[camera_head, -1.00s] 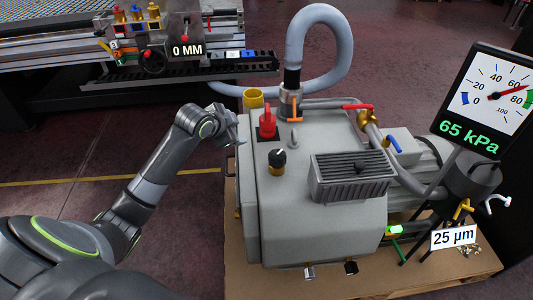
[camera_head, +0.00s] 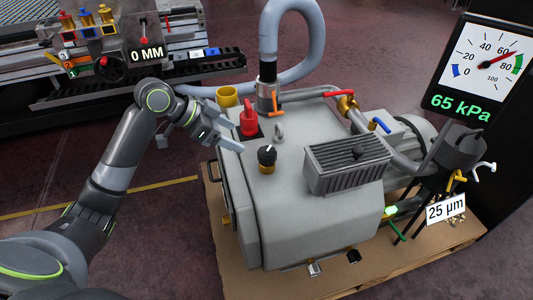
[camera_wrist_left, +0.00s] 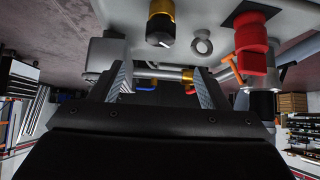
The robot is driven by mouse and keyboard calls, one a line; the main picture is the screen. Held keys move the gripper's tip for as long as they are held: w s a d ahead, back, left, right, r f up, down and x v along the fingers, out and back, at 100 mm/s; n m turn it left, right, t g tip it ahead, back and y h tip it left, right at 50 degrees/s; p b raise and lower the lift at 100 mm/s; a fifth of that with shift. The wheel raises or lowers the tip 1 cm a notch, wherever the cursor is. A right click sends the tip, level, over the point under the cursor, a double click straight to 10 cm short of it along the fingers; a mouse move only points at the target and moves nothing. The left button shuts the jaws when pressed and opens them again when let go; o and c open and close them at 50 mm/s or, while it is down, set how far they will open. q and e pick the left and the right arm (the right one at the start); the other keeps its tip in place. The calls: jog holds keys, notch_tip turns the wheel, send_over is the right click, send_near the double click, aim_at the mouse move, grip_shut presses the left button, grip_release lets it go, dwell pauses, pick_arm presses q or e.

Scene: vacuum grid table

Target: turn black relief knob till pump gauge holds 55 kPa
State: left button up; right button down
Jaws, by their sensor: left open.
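The black relief knob (camera_head: 267,155) has a white mark and sits on a brass collar on top of the grey pump (camera_head: 250,200). The pump gauge (camera_head: 484,65) at the upper right reads 65 kPa, with its red needle between 60 and 80. My left gripper (camera_head: 236,136) is open and empty, up and left of the knob and apart from it. In the left wrist view the knob (camera_wrist_left: 160,30) is at the top, beyond and above the two open fingers (camera_wrist_left: 160,88). My right gripper is not in view.
A red knob (camera_head: 248,122) and a metal ring (camera_head: 278,132) stand close by the black knob. Orange (camera_head: 275,104) and red (camera_head: 325,93) handles, a finned box (camera_head: 346,163) and a large grey hose (camera_head: 270,40) are around them. The floor at left is clear.

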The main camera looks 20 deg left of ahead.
aim_at(266, 152)
pick_arm(q)
jog(key=b+x, duration=0.2)
jog(key=x, duration=1)
jog(key=shift+f+b, duration=0.2)
jog(key=shift+b, duration=0.2)
jog(key=shift+w+d+f, duration=0.35)
jog(key=shift+d+f, duration=0.1)
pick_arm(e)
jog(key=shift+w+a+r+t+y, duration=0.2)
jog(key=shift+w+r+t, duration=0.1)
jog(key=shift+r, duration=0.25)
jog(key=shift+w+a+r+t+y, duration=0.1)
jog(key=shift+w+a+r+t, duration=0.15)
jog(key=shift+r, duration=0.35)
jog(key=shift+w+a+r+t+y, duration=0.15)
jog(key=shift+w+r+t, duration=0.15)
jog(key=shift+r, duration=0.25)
pick_arm(q)
jog(key=c, duration=1)
jog(key=shift+o, duration=0.2)
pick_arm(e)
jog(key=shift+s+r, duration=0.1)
pick_arm(q)
jog(key=shift+r, duration=0.1)
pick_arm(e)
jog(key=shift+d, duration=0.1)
